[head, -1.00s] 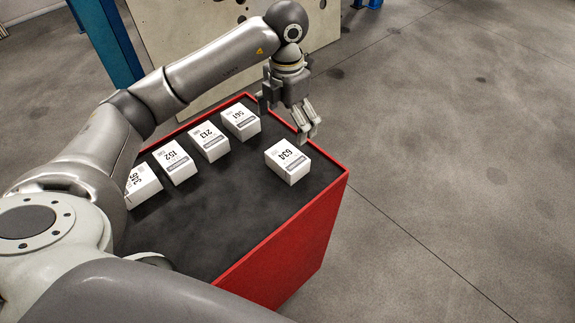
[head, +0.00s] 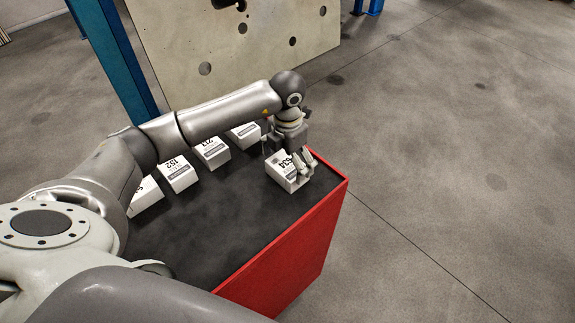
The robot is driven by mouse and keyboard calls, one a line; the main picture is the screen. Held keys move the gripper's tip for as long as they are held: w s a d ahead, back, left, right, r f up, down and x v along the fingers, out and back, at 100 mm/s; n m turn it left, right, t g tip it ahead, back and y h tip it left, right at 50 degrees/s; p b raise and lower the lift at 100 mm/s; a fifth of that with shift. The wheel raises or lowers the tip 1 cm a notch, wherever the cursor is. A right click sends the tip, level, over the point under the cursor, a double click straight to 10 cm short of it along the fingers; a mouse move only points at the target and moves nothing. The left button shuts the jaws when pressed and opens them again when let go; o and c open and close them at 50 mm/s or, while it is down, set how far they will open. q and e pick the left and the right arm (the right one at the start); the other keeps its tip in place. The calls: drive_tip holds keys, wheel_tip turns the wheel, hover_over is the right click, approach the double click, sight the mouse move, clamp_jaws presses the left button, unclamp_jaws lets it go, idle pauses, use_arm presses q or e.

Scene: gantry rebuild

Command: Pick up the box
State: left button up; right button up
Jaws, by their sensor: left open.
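A white box (head: 283,176) marked 634 stands by itself near the right side of the black top of the red cabinet. My left gripper (head: 303,171) is open and low at this box, with fingers in front of its right side. The gripper hides part of the box's top and right side. Whether the fingers touch the box I cannot tell. My right gripper is not in view.
Several similar white boxes stand in a row along the far left, including one marked 152 (head: 177,176); my arm partly covers them. The cabinet (head: 290,248) has a raised red rim. Its front middle top is clear. A holed panel (head: 225,58) and blue post (head: 118,60) stand behind.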

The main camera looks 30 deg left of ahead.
use_arm(q)
drive_tip(key=shift+f, duration=1.2)
drive_tip(key=c, duration=0.9)
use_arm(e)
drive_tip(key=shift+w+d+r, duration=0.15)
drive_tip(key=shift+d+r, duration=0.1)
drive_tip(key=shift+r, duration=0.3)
use_arm(q)
drive_tip(key=shift+r, duration=0.1)
drive_tip(key=shift+c, duration=0.2)
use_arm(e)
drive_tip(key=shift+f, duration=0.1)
use_arm(q)
drive_tip(key=shift+w+r+b, duration=0.1)
drive_tip(key=shift+r+b, duration=0.6)
drive_tip(key=shift+r, duration=0.05)
drive_tip(key=d+r+b, duration=0.1)
drive_tip(key=r, duration=0.1)
drive_tip(key=s+d+r+b, duration=0.1)
drive_tip(key=r, duration=0.1)
drive_tip(key=s+d+r+b, duration=0.1)
drive_tip(key=d+r, duration=0.1)
drive_tip(key=shift+s+r, duration=0.15)
drive_tip(key=shift+r, duration=0.1)
drive_tip(key=s+d+r+b, duration=0.2)
drive_tip(key=s+d+r, duration=0.3)
drive_tip(key=d, duration=0.3)
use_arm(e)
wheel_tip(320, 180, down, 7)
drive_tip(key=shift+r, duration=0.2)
